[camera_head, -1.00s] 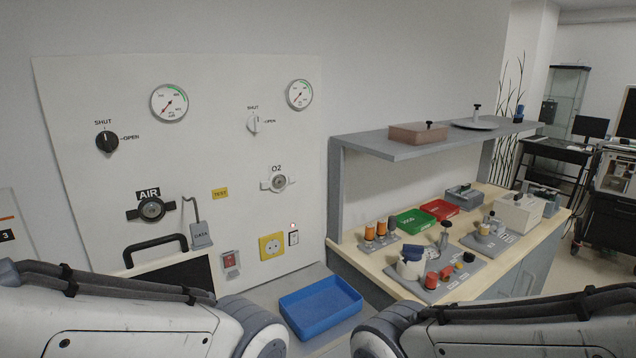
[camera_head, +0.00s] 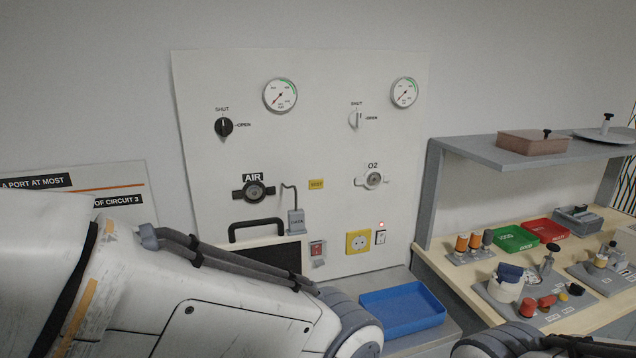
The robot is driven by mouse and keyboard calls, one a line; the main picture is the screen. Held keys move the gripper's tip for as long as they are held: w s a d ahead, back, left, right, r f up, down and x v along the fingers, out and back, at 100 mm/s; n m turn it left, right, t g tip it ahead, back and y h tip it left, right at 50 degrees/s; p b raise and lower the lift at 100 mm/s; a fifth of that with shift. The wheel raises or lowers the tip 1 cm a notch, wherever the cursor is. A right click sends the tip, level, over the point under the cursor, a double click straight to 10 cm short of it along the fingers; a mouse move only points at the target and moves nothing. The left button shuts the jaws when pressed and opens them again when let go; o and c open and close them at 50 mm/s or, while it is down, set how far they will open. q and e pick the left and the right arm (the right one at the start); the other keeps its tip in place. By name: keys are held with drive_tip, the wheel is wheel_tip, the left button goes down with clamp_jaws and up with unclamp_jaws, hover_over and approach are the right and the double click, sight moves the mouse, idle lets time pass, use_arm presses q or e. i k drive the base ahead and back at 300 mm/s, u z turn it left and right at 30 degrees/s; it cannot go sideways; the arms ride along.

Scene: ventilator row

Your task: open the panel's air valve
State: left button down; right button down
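The white wall panel (camera_head: 320,130) stands ahead. Its air valve is a round black knob (camera_head: 224,127) at the upper left, between the labels SHUT above it and OPEN to its right. The knob's light mark seems to point up toward SHUT. The air gauge (camera_head: 280,95) is to its upper right, with its red needle at the low end. The AIR outlet (camera_head: 255,190), a dark winged fitting, is below. A white O2 valve knob (camera_head: 355,119) is further right. My arms show along the bottom, well below and apart from the knob; neither gripper is in view.
A blue tray (camera_head: 403,309) lies on the ledge below the panel. A black handle (camera_head: 257,229) and a hook with a grey tag (camera_head: 296,221) stick out under the AIR outlet. The bench and shelf (camera_head: 540,150) on the right carry parts and bins.

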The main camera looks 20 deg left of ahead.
sight(224, 126)
drive_tip(key=z, duration=0.95)
drive_tip(key=i, duration=0.35)
drive_tip(key=u, duration=1.55)
